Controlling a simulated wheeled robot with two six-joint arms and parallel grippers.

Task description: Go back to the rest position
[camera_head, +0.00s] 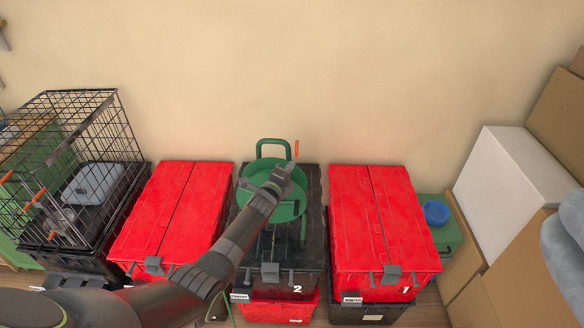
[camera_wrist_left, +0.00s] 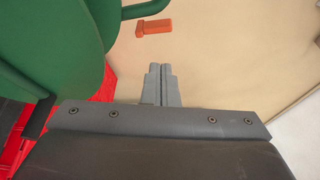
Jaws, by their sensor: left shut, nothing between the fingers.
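My left arm comes in from the lower left in the head view and reaches over the middle stack of totes. Its gripper (camera_head: 284,170) is in front of the green reel (camera_head: 262,178), which stands on the black-lidded tote (camera_head: 304,256) marked 2. In the left wrist view the gripper's fingers (camera_wrist_left: 160,84) are together with nothing between them. The green reel (camera_wrist_left: 60,45) fills the left of that view, and its orange handle (camera_wrist_left: 154,26) shows beyond the fingertips. Whether the arm touches the reel I cannot tell. My right gripper is not in view.
Red-lidded totes stand left (camera_head: 172,212) and right (camera_head: 380,220) of the middle stack. A black wire cage (camera_head: 95,125) is at far left. A white box (camera_head: 510,175) and cardboard boxes (camera_head: 555,115) stand at right. A blue coiled item (camera_head: 436,212) sits on a green box. The wall behind is bare.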

